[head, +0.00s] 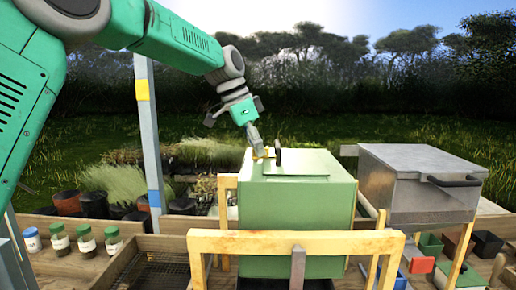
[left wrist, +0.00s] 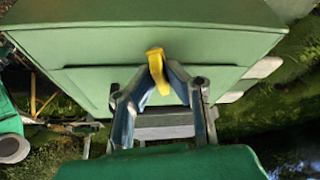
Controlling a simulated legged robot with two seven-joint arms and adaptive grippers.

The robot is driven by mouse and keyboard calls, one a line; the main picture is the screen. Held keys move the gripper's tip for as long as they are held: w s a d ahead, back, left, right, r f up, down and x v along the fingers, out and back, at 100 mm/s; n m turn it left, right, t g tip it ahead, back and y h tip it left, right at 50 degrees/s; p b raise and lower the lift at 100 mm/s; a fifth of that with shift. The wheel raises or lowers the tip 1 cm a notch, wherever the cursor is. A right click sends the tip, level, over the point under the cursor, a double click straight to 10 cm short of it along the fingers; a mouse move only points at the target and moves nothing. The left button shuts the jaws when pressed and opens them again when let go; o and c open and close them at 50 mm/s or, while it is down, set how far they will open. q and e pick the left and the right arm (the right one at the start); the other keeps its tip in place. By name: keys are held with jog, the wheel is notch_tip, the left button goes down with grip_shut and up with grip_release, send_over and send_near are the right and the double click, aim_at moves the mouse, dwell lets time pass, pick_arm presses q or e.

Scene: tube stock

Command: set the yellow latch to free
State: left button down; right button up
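The yellow latch (head: 267,153) is at the top of the green box (head: 297,213), near its left back edge. In the left wrist view the latch (left wrist: 157,66) stands out from the box's green face (left wrist: 90,85). My left gripper (head: 257,148) reaches down from the upper left to the latch. In the left wrist view the tips of my left gripper (left wrist: 163,78) close in on both sides of the latch and appear to touch it. The fingers hide part of its base. My right gripper is out of view.
A dark upright piece (head: 278,151) stands beside the latch. A wooden rail (head: 297,243) crosses in front of the green box. A grey metal box (head: 418,180) stands right. Several jars (head: 60,240) stand left, near a metal post (head: 148,130).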

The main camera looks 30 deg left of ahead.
pick_arm(q)
jog(key=shift+w+d+r, duration=0.1)
jog(key=shift+r, duration=0.05)
jog(key=shift+n, duration=0.4)
jog(key=n+y, duration=0.1)
jog(key=n, duration=0.2)
jog(key=n+t+y, duration=0.1)
jog(key=n, duration=0.2)
jog(key=shift+w+a+r+y, duration=0.15)
jog(key=shift+a+y, duration=0.05)
jog(key=shift+y, duration=0.1)
jog(key=n, duration=0.2)
jog(key=n+y, duration=0.1)
jog(key=n, duration=0.1)
jog(key=shift+n+y, duration=0.3)
jog(key=shift+n, duration=0.1)
jog(key=shift+a+n+y, duration=0.15)
jog(key=shift+n+y, duration=0.45)
jog(key=shift+n, duration=1.2)
jog(key=c, duration=1.6)
grip_release()
jog(key=shift+c, duration=0.2)
jog(key=shift+a, duration=0.2)
